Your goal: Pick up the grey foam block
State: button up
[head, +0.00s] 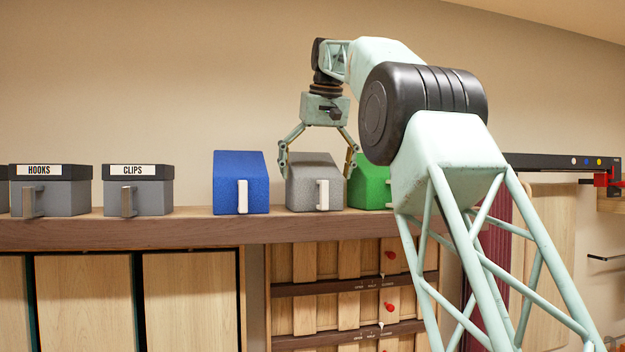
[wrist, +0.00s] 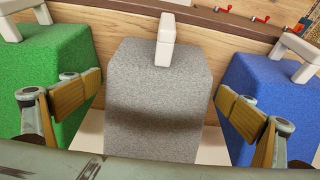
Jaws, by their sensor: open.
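The grey foam block (head: 314,180) stands on the wooden shelf between the blue and green blocks, with a white handle on its front. In the wrist view the grey block (wrist: 160,95) fills the middle, its handle at the top. My gripper (head: 318,160) is above the grey block, pointing down, with its fingers spread to either side of it. In the wrist view my open gripper (wrist: 163,108) has one tan finger pad to the left of the block and one to the right. I see gaps between the pads and the block's sides.
A blue block (head: 240,183) stands close on the left and a green block (head: 368,186) close on the right, partly behind my arm. Grey boxes labelled HOOKS (head: 50,190) and CLIPS (head: 138,190) stand further left on the shelf (head: 150,231). The shelf between CLIPS and blue is clear.

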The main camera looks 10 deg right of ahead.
jog(key=shift+w+r+p, duration=0.55)
jog(key=shift+w+r, duration=0.05)
jog(key=shift+w, duration=0.35)
jog(key=shift+f, duration=0.15)
jog(key=shift+x, duration=1.1)
jog(key=shift+w, duration=0.1)
jog(key=shift+x, duration=2.5)
jog(key=shift+f, duration=0.25)
jog(key=shift+c, duration=0.2)
jog(key=c, duration=1)
